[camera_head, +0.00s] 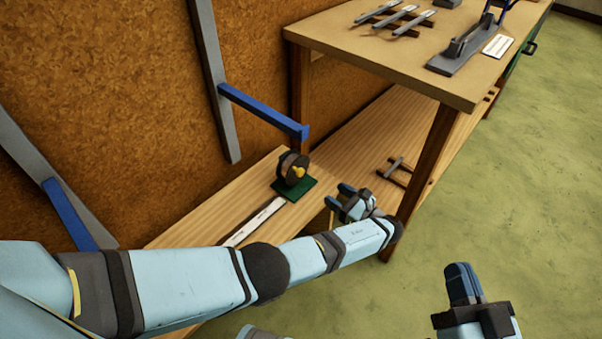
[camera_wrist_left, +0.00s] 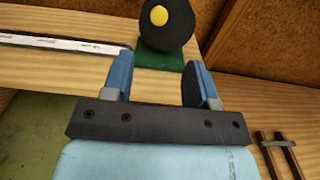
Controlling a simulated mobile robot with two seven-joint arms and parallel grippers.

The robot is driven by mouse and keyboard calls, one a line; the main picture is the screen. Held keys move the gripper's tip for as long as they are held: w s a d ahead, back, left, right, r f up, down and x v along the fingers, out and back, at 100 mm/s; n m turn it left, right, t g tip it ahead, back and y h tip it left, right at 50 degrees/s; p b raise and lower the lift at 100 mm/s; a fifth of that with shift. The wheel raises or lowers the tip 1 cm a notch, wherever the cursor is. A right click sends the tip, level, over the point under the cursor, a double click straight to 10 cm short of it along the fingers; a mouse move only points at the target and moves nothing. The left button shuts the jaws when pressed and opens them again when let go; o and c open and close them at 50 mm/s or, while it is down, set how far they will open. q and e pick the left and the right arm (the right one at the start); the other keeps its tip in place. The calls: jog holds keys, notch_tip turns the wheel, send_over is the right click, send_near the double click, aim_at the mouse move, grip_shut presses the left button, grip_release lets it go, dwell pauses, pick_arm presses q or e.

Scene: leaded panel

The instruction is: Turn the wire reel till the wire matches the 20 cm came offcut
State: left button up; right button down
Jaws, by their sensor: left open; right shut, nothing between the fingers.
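The wire reel (camera_head: 287,168), a dark drum with a yellow knob (camera_head: 299,172) on its face, stands on a green base (camera_head: 307,188) on the low wooden shelf. In the left wrist view the reel (camera_wrist_left: 167,32) is beyond the fingertips, its knob facing me. My left gripper (camera_head: 338,197) is open and empty in front of the reel, apart from it; its fingers also show in the wrist view (camera_wrist_left: 160,78). My right gripper (camera_head: 462,284) is shut and empty, over the floor at lower right. A short grey bar (camera_head: 394,166), possibly the came offcut, lies across dark rails. I cannot make out the wire.
A white marked strip (camera_head: 258,220) runs left from the green base. A blue bracket arm (camera_head: 264,111) juts from the wall above the shelf. The higher bench (camera_head: 380,52) and its leg (camera_head: 425,165) stand to the right, with grey bars on top.

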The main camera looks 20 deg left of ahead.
aim_at(302, 173)
pick_arm(q)
jog(key=b+x, duration=0.1)
jog(key=x, duration=1.2)
jog(key=shift+f, duration=0.1)
jog(key=c, duration=0.9)
